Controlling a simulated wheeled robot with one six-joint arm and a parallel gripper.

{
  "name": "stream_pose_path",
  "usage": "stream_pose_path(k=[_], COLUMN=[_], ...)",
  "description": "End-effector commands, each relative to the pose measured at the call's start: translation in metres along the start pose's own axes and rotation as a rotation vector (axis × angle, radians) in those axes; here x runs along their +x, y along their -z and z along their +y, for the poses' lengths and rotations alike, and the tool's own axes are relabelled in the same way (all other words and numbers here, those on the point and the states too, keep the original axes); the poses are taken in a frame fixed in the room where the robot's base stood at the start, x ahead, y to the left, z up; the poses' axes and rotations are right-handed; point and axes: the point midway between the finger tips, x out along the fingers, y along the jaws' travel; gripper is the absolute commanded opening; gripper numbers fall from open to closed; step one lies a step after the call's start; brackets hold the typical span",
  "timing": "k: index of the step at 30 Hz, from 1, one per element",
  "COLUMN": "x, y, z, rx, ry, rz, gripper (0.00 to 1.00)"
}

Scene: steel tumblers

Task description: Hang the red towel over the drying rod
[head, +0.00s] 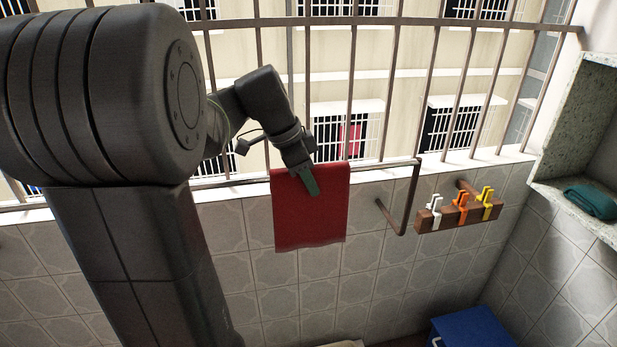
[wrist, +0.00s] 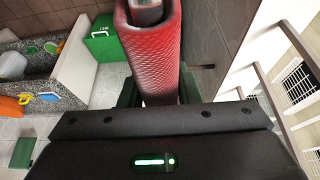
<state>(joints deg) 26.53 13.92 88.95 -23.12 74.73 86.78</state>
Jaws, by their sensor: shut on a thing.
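The red towel (head: 311,222) hangs down in front of the tiled wall in the head view, its top edge level with the drying rod (head: 385,165). It seems draped over the rod, which runs in behind its top edge. In the wrist view the folded towel (wrist: 155,55) rises from between my green fingers, with a greyish piece inside its fold that may be the rod. My gripper (head: 309,184) is shut on the towel near its top. The far side of the towel is hidden.
Window bars (head: 350,80) stand just behind the rod. A wooden rack (head: 448,218) with white, orange and yellow clips is on the wall to the right. A blue box (head: 470,330) is below, and a folded green cloth (head: 590,202) lies on the right shelf.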

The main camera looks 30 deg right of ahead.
Motion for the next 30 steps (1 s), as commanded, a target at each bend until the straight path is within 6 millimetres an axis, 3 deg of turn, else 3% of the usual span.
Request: stream_pose_path(k=[9, 10, 14, 23, 30], x=[0.001, 0.001, 0.001, 0.000, -0.032], y=[0.000, 0.000, 0.000, -0.001, -0.001], z=[0.000, 0.000, 0.000, 0.000, -0.001], rx=[0.000, 0.000, 0.000, 0.000, 0.000], ry=[0.000, 0.001, 0.001, 0.001, 0.006], rz=[0.000, 0.000, 0.000, 0.000, 0.000], gripper=[0.00, 0.32, 0.55, 0.55, 0.55])
